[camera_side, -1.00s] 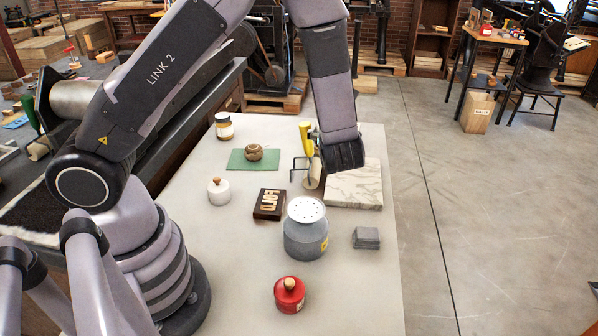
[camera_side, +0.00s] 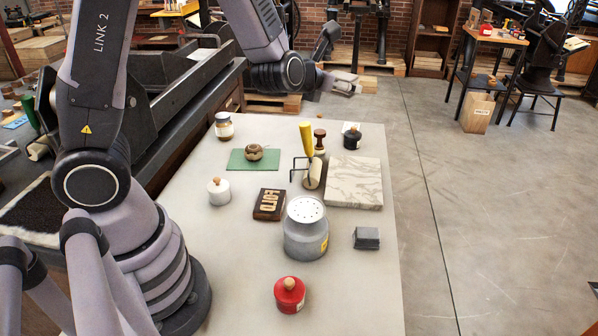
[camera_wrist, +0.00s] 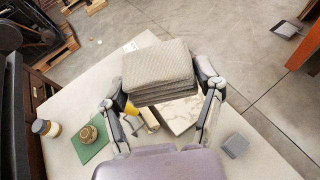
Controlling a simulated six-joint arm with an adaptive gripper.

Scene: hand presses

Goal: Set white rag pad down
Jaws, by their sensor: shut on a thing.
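The white rag pad (camera_wrist: 158,65) is a folded, layered cloth block that looks pale grey in the wrist view. My gripper (camera_wrist: 162,97) is shut on it, with one finger at each side. In the side view my gripper (camera_side: 335,66) is raised at the far end of the table, well above the surface. The pad is small and hard to make out there.
The table (camera_side: 235,285) holds a marble slab (camera_side: 354,183), a green mat (camera_side: 240,160), a brayer (camera_side: 313,174), a dark bottle (camera_side: 352,137), a grey can (camera_side: 305,235), a red can (camera_side: 289,294) and a grey pad (camera_side: 367,238). Its near left is bare.

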